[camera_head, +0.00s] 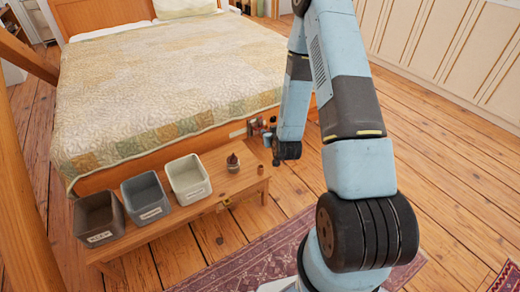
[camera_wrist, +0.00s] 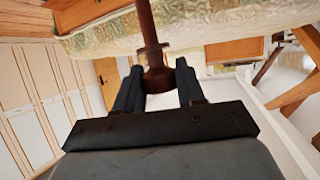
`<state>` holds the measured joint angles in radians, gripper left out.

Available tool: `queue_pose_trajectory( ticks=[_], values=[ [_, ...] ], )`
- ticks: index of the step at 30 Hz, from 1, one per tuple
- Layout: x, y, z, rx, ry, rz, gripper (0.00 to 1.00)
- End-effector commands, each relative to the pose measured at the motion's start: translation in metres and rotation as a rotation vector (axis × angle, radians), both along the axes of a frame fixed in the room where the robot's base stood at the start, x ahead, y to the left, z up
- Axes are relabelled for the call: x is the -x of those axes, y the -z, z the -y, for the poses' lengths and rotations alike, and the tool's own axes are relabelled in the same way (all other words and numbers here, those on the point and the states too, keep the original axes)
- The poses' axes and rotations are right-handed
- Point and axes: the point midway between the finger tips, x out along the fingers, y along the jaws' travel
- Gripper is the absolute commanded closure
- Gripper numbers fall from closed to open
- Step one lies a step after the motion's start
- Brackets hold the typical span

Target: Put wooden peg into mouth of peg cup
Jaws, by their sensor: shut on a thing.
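In the wrist view my gripper (camera_wrist: 158,88) is shut on the wooden peg (camera_wrist: 152,30), a dark brown turned piece with a collar and a wider end between the fingers. The peg extends away from my gripper past the top of the picture. In the head view my arm reaches down near the right end of the low wooden bench; the peg is too small to make out there. A small brown cup-like thing (camera_head: 260,169) stands at the bench's right end, apart from my arm. I cannot tell for sure whether it is the peg cup.
A small round pot (camera_head: 233,166) with a dark reddish top stands on the wooden bench (camera_head: 190,214). Left of it are a white bin (camera_head: 190,192), a blue-grey bin (camera_head: 148,212) and a brown bin (camera_head: 100,236). The bed (camera_head: 160,90) is behind.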

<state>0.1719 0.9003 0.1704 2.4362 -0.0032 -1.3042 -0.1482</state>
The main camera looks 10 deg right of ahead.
Motion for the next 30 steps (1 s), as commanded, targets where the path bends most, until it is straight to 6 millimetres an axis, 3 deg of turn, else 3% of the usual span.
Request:
queue_pose_trajectory(
  ticks=[5, 12, 19, 24, 30],
  values=[
    [-0.023, 0.025, 0.001, -0.007, -0.005, -0.001, 0.95],
    [-0.08, 0.095, 0.001, -0.017, -0.033, 0.001, 0.95],
    [-0.125, 0.167, 0.001, -0.017, -0.067, 0.0, 0.95],
    [-0.146, 0.208, 0.003, -0.011, -0.089, -0.001, 0.95],
    [-0.156, 0.233, 0.003, -0.006, -0.103, -0.003, 0.95]
  ],
)
